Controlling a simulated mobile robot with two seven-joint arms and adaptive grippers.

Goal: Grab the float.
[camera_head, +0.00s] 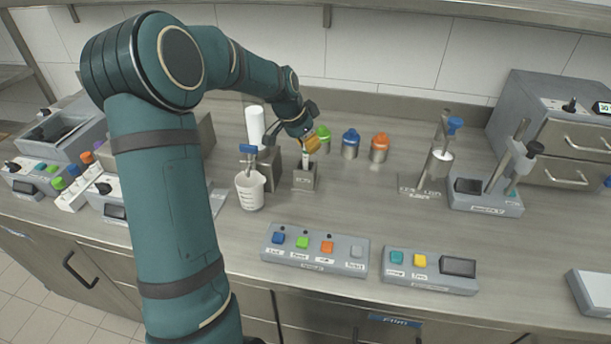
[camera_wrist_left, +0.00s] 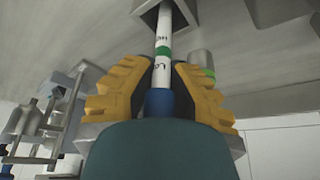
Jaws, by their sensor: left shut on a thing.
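The float is a slim white rod with a green band and dark lettering (camera_wrist_left: 164,70), and its blue end is close to my palm. It stands in a small grey holder (camera_head: 305,181), with its far end inside the holder's opening, which shows at the top of the wrist view (camera_wrist_left: 148,15). My left gripper (camera_head: 310,146) is above the holder, pointing down. Its yellow fingers (camera_wrist_left: 163,84) are on both sides of the rod, shut on the float near its blue end. In the head view the fingers hide most of the float. My right gripper is not in view.
A white beaker (camera_head: 250,192) stands left of the holder. Green (camera_head: 323,134), blue (camera_head: 350,140) and orange (camera_head: 379,145) capped containers stand behind to the right. Button panels (camera_head: 315,252) (camera_head: 430,270) lie in front. The counter right of the holder is clear.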

